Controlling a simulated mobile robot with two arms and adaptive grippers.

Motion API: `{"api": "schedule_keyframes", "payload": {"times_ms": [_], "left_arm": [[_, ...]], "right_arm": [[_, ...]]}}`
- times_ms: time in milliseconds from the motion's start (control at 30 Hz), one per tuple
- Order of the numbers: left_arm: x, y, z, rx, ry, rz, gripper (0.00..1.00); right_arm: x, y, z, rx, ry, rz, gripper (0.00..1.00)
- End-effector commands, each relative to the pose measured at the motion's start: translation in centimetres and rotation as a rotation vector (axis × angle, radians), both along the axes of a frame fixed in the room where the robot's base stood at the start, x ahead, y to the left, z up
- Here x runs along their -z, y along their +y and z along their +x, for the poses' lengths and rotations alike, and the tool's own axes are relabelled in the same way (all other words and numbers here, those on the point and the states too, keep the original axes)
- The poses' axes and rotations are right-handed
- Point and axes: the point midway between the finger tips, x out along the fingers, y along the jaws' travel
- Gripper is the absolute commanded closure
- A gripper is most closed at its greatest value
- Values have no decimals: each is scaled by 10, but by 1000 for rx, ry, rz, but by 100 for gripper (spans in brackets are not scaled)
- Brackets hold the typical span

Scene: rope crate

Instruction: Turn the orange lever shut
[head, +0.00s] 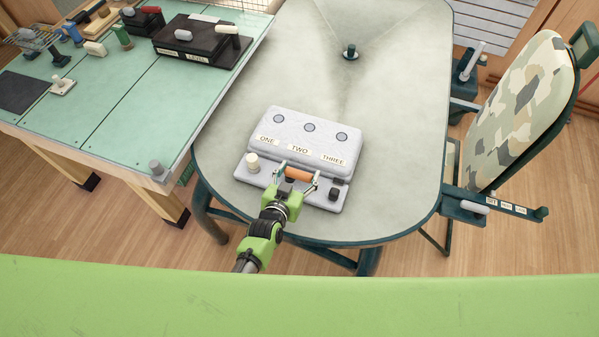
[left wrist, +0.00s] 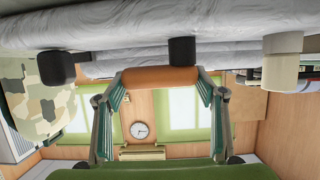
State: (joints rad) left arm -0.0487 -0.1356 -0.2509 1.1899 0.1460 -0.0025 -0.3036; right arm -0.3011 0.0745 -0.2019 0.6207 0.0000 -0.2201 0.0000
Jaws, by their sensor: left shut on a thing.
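The orange lever (head: 299,173) is a short bar on the front of a grey control box (head: 344,149) labelled ONE, TWO and THREE. My left gripper (head: 297,177) reaches it from the front and is shut on it, one finger at each end of the orange bar. In the left wrist view, the orange lever (left wrist: 160,78) spans between the two fingertips of the left gripper (left wrist: 160,84). My right gripper is not in view.
The box stands on a grey oval table (head: 400,120). A cream knob (head: 252,161) and a black knob (head: 333,194) flank the lever. A green workbench (head: 100,115) with several items stands left. The table behind the box is mostly clear.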

Motion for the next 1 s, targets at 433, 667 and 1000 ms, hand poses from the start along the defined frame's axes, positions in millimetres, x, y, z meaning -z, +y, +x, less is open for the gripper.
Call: {"api": "schedule_keyframes", "payload": {"times_ms": [433,667,1000], "left_arm": [[1,0,0,0,2,-2,19],[-1,2,-6,-1,2,-1,19],[-20,16,-52,1,3,0,19]], "right_arm": [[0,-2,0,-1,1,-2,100],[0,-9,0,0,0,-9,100],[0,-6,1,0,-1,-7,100]]}}
